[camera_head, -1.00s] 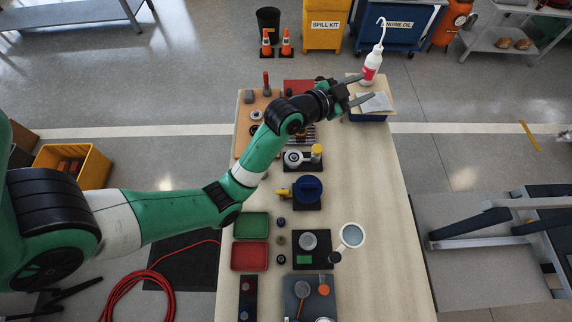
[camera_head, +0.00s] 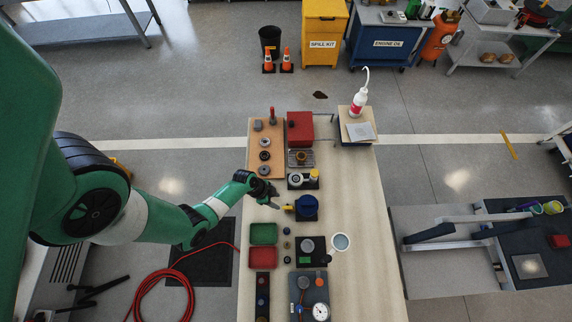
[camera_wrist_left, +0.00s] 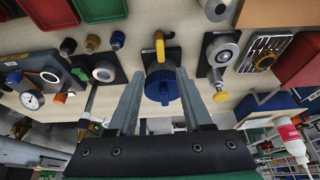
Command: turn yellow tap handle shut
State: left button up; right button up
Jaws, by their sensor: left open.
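The tap is a round blue body (camera_head: 307,206) on a dark plate on the workbench. Its yellow handle (camera_head: 289,207) points left, toward my arm. In the left wrist view the yellow handle (camera_wrist_left: 160,46) stands above the blue body (camera_wrist_left: 162,88), beyond my fingertips. My left gripper (camera_head: 275,199) is open and empty, just left of the handle and apart from it in the picture. In the left wrist view its two fingers (camera_wrist_left: 159,76) frame the blue body. Their exact height above the bench is unclear. My right gripper is not in view.
A valve fixture with a yellow knob (camera_head: 314,175) stands just behind the tap. Green (camera_head: 263,233) and red (camera_head: 262,257) trays lie in front on the left. The bench's right side is mostly clear.

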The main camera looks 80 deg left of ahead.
aim_at(287, 207)
pick_arm(q)
jog(key=b+x, duration=0.7)
jog(key=x, duration=0.2)
jog(key=shift+w+f, duration=0.1)
jog(key=shift+f, duration=0.25)
jog(key=shift+w+f, duration=0.15)
jog(key=shift+f, duration=0.05)
grip_shut()
